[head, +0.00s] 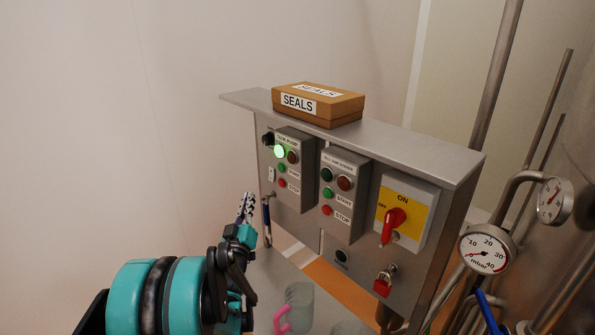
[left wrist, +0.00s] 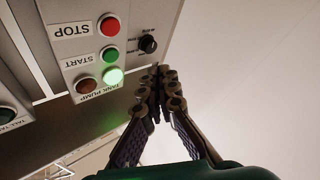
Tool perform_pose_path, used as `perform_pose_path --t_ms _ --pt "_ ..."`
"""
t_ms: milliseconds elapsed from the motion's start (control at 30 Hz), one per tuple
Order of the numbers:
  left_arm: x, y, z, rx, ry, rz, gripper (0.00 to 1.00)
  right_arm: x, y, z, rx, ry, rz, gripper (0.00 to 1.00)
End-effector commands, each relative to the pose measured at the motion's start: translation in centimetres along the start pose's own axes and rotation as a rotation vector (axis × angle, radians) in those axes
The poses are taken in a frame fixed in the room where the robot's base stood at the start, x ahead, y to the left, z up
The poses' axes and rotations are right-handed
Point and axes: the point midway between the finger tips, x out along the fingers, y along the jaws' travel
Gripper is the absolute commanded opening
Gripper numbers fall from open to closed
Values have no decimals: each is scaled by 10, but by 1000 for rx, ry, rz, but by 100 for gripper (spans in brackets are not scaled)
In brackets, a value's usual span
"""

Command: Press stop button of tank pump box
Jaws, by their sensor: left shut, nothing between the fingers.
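The tank pump box (head: 307,190) is the left grey box on the steel panel. Its red stop button (head: 281,183) sits below the green start button (head: 281,168). One lamp (head: 279,151) glows green; the lamp beside it is dark red. The left wrist view shows the box upside down, with the stop button (left wrist: 109,26) at the top and the lit lamp (left wrist: 113,76) lower. My left gripper (head: 248,197) is shut and empty, left of the box and apart from the stop button. In the wrist view its fingertips (left wrist: 160,76) are right of the lit lamp. My right gripper is not in view.
A second button box (head: 343,204) and a red rotary switch (head: 393,222) on yellow are to the right. A red padlock (head: 383,284) hangs below. A SEALS carton (head: 338,108) lies on top. Gauges (head: 485,251) and pipes stand right. The wall side at left is clear.

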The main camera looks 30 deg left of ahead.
Motion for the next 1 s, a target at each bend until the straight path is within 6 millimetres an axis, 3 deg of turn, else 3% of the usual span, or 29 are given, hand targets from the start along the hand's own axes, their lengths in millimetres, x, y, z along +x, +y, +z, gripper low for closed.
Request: perform_pose_path --t_ms 467,1000 --pt "5 3 3 -1 1 2 0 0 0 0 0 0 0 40" --pt "52 37 39 -2 0 1 0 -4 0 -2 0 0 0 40"
